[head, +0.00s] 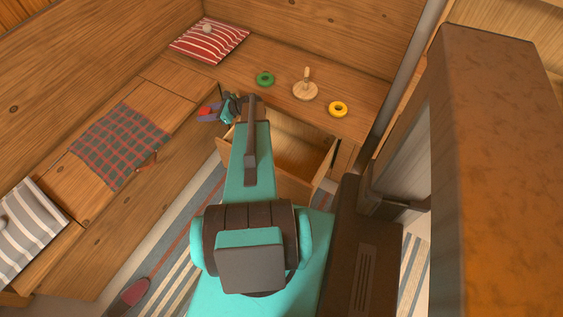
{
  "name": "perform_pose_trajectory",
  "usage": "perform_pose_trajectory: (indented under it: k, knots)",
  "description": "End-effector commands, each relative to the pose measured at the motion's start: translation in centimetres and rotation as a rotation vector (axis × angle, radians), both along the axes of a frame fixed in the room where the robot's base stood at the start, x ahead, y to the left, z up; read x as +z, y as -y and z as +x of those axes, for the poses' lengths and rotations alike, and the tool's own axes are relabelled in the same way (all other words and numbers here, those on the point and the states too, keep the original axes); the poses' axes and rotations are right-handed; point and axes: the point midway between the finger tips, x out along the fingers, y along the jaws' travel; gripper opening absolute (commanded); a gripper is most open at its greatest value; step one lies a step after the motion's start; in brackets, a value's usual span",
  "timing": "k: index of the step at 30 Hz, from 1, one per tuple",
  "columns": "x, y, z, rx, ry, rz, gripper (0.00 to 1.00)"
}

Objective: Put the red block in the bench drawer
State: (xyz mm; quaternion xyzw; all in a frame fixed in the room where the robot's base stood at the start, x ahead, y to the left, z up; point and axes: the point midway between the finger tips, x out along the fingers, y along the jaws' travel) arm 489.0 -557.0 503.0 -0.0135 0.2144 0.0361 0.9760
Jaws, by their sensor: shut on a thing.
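The red block (204,111) shows as a small red patch between the fingers of my gripper (208,114). My gripper is shut on it, and the fingers hide part of it. They point left, near the inner corner of the bench and just left of the open drawer. The bench drawer (318,166) is pulled out below the right-hand bench section. Its visible wooden inside looks empty; my arm covers its left part and some of its front. I cannot tell the exact height of the block over the bench.
A green ring (265,79), a wooden ring stand (305,91) and a yellow ring (338,109) are on the bench behind the drawer. A red striped cushion (209,39) lies in the corner. A plaid cloth (118,145) and grey striped cushion (28,229) are left. A brown cabinet (497,170) stands right.

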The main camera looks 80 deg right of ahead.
Motion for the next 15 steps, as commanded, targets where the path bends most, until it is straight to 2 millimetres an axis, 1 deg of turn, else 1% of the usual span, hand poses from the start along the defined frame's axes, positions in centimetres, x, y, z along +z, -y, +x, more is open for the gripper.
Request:
perform_pose_trajectory:
  k: [1, 5, 6, 8, 15]
  knots:
    - [-2.0, 1.2, -1.4, -0.027, -0.002, 0.003, 0.1]
    - [-5.7, 3.5, -5.0, -0.089, -0.005, 0.002, 0.1]
    - [-6.9, 4.1, -6.1, -0.108, -0.007, 0.002, 0.1]
    - [-8.6, 5.0, -7.8, -0.137, -0.01, 0.001, 0.1]
    - [-15.7, 8.0, -14.7, -0.249, -0.019, 0.003, 0.1]
